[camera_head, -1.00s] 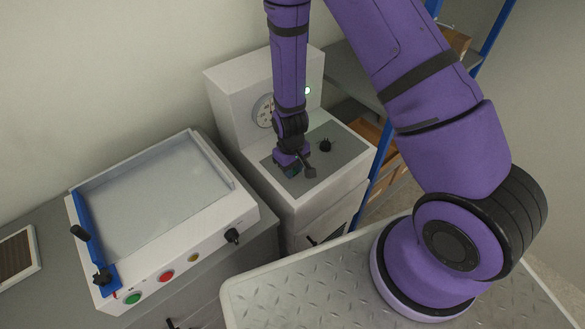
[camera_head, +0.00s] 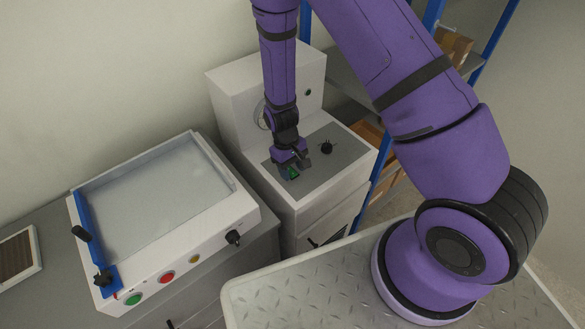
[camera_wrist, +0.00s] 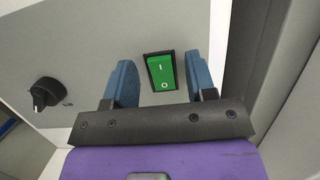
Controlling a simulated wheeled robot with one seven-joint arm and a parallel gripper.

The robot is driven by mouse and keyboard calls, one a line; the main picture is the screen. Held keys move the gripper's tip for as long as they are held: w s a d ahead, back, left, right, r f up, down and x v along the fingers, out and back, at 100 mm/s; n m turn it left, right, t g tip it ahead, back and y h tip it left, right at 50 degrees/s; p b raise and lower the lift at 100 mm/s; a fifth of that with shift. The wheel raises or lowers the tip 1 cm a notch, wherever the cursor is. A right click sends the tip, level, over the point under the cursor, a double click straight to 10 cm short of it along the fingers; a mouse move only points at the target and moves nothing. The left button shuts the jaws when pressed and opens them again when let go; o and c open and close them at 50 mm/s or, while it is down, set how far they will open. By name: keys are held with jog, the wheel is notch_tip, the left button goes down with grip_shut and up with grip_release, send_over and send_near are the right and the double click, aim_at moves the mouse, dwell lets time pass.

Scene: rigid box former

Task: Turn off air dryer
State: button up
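The air dryer (camera_head: 237,105) is a white cabinet with a grey sloped control panel (camera_head: 318,183). On the panel is a green rocker switch (camera_head: 293,174) marked I and O. It also shows clearly in the wrist view (camera_wrist: 163,80), in a black frame. The small round lamp (camera_head: 307,92) on the upright part is dark. My gripper (camera_head: 291,163) is just above the switch. In the wrist view my gripper (camera_wrist: 162,84) has its two blue fingers spread apart, empty, with the switch seen between them. Part of the dial gauge (camera_head: 260,113) is hidden by my arm.
A black knob (camera_head: 326,147) stands on the same panel, right of my gripper; it also shows in the wrist view (camera_wrist: 47,93). A white machine (camera_head: 168,205) with buttons stands to the left. Shelving with blue posts (camera_head: 374,190) is to the right.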

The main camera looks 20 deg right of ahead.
jog(key=d+v, duration=0.1)
jog(key=v, duration=0.9)
jog(key=shift+a+r, duration=0.35)
jog(key=shift+a, duration=0.15)
jog(key=shift+w+r, duration=0.1)
jog(key=shift+w, duration=0.05)
jog(key=s+d+r+m+t+y, duration=0.1)
jog(key=s+d+r+t, duration=0.15)
jog(key=r, duration=0.95)
jog(key=s+d+r+m+t, duration=0.1)
jog(key=s+d+r, duration=0.15)
jog(key=r, duration=0.95)
jog(key=s+d+r+t, duration=0.2)
jog(key=s+r, duration=0.4)
jog(key=s, duration=0.3)
jog(key=s+d+r+m+t, duration=0.1)
jog(key=s+d+r+t, duration=0.1)
jog(key=s+d+r, duration=0.2)
jog(key=s+r, duration=0.3)
jog(key=s, duration=0.2)
jog(key=shift+r+m+t, duration=0.3)
jog(key=shift+t, duration=0.05)
